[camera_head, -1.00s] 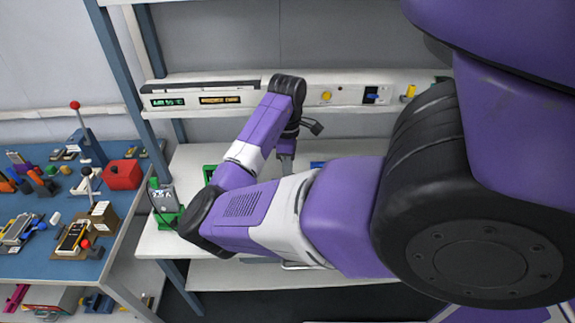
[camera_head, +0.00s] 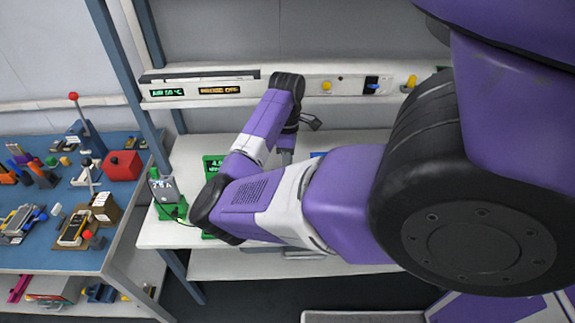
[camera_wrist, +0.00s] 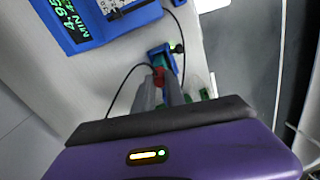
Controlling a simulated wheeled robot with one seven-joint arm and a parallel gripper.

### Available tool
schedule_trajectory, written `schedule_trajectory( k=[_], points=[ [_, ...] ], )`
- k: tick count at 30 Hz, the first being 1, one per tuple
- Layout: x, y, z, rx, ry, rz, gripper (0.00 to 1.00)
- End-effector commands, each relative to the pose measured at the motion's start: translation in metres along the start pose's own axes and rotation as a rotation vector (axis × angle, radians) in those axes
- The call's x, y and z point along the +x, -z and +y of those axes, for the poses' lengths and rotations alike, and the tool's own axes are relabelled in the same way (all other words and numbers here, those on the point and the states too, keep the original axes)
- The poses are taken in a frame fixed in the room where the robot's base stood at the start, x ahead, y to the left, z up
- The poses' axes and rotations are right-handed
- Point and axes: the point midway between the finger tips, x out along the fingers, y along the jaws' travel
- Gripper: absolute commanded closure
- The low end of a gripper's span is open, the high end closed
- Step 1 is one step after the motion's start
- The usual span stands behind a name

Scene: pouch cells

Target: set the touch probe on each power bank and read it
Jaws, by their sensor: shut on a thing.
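My gripper shows in the wrist view (camera_wrist: 160,92) with its grey fingers close together on the touch probe (camera_wrist: 158,75), a small red piece with a black cable. A blue holder (camera_wrist: 160,56) is just beyond the fingertips; I cannot tell whether the probe touches it. A blue stand (camera_wrist: 83,38) with a green "MIN 4.95" display is at upper left, with a pale, dark-marked item (camera_wrist: 112,6) on it, cut by the frame edge. No power bank is clearly identifiable.
A green stand with a display (camera_head: 213,163) is partly behind my arm. The blue table (camera_head: 40,258) at left carries several tools, a red box (camera_head: 122,166) and a lever press. A shelf rail (camera_head: 300,87) with displays and knobs runs behind the bench. Cables loop near the probe.

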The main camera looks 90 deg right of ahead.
Motion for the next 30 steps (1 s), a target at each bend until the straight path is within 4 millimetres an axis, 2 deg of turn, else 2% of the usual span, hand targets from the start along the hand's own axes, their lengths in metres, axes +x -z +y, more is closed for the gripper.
schedule_trajectory(
  k=[30],
  points=[
    [0.0076,0.0000,-0.0001,0.000,0.000,-0.001,1.00]
  ],
)
